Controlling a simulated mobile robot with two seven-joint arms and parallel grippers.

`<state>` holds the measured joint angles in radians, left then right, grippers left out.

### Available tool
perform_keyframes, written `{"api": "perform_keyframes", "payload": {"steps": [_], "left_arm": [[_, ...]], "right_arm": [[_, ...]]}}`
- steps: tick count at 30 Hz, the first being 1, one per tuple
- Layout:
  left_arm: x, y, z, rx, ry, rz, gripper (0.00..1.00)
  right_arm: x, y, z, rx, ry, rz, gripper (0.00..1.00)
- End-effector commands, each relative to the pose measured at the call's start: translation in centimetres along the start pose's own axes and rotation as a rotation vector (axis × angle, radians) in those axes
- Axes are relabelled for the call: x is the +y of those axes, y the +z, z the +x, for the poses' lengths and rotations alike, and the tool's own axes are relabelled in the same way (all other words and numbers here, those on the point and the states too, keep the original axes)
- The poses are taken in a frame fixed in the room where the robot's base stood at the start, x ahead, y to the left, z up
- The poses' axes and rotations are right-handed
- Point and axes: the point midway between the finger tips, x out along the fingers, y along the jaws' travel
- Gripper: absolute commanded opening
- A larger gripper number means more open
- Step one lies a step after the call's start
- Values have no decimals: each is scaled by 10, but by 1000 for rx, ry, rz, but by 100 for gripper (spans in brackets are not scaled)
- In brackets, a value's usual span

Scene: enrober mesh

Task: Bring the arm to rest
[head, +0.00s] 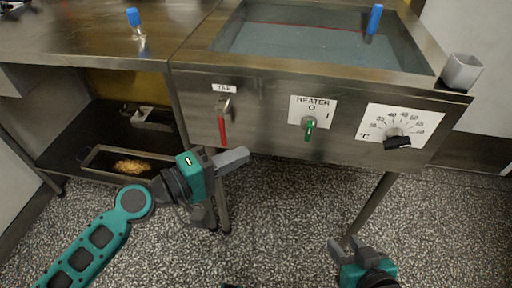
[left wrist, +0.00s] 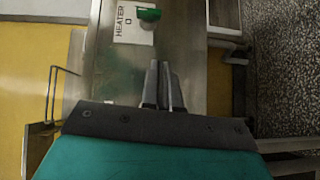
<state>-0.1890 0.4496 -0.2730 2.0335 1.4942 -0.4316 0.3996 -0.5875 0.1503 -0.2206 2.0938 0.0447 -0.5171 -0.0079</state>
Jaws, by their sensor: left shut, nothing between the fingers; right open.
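My left gripper (head: 232,160) is in front of the steel tank unit, below the tap and heater controls. Its fingers are shut with nothing between them, and they also show in the left wrist view (left wrist: 163,82). My right gripper (head: 345,244) is low at the bottom right of the head view, open and empty, over the floor. The heater knob (head: 309,128) is green and points down and slightly left; it also shows in the left wrist view (left wrist: 148,14). The red tap lever (head: 222,130) hangs down. Neither gripper holds anything.
The steel tank (head: 300,77) holds grey-blue liquid, with a blue-handled item (head: 374,20) at its back right. A black dial knob (head: 397,141) and a grey cup (head: 461,71) are at right. A tray (head: 100,166) with brown bits sits on the lower shelf. The speckled floor (head: 285,220) is clear.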

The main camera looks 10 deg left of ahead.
Motion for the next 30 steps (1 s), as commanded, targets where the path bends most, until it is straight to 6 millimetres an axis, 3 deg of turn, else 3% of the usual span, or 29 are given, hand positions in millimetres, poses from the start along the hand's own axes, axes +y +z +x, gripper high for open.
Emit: {"api": "perform_keyframes", "payload": {"steps": [6, 23, 26, 30], "left_arm": [[-1, 0, -16, -1, 0, 0, 0], [-1, 1, -17, 0, -1, 3, 0], [-8, 4, -17, 6, -21, 43, 0], [-32, 14, -20, 28, -105, 207, 0]], "right_arm": [[-1, -4, 1, 13, -2, 4, 43], [-3, -5, 2, 12, -4, 9, 43], [-3, -4, 2, 12, -4, 9, 43], [-3, -4, 2, 12, -5, 6, 43]]}}
